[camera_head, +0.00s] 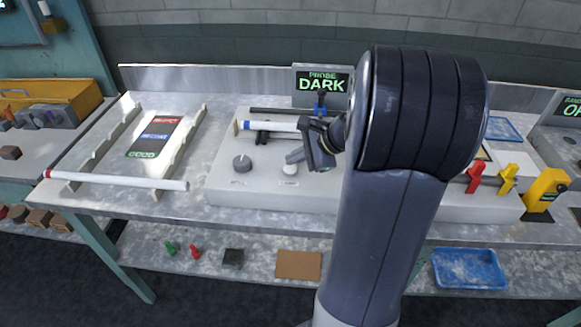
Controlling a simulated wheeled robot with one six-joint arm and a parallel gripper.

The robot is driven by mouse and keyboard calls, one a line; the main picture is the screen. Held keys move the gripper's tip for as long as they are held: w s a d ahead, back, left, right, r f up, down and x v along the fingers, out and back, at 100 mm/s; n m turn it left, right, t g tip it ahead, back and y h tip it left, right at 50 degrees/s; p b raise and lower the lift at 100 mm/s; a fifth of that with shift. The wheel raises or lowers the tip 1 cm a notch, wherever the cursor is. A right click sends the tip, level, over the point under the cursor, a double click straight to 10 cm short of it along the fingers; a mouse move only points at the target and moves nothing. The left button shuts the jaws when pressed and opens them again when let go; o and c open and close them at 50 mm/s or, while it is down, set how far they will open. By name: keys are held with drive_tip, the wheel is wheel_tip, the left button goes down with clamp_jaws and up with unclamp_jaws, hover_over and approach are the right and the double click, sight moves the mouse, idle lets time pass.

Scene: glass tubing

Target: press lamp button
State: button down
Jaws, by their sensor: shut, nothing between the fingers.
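My gripper (319,150) is shut and empty, over the middle of a pale grey bench unit (225,190). On the unit's front part are a round dark grey knob (241,163) and a grey control (295,156) with a small light part (289,169) at its front. The gripper is just right of this grey control; I cannot tell whether they touch. Which of these is the lamp button is not clear, and my arm hides part of the unit. A sign (322,82) behind the unit reads "PROBE DARK" in green.
A white tube with a blue band (262,126) lies on the unit behind the controls. Another white tube (120,180) lies across a rack at left. Red (474,178) and yellow (508,178) clamps stand at right. A blue tray (468,268) is on the lower shelf.

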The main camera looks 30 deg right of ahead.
sight(295, 168)
drive_tip(key=shift+f, duration=0.35)
drive_tip(key=shift+f+b, duration=0.3)
drive_tip(key=shift+b, duration=0.1)
drive_tip(key=shift+r, duration=0.1)
idle(0.3)
drive_tip(key=shift+r+p, duration=0.65)
wheel_tip(295, 168, up, 6)
drive_tip(key=p, duration=0.5)
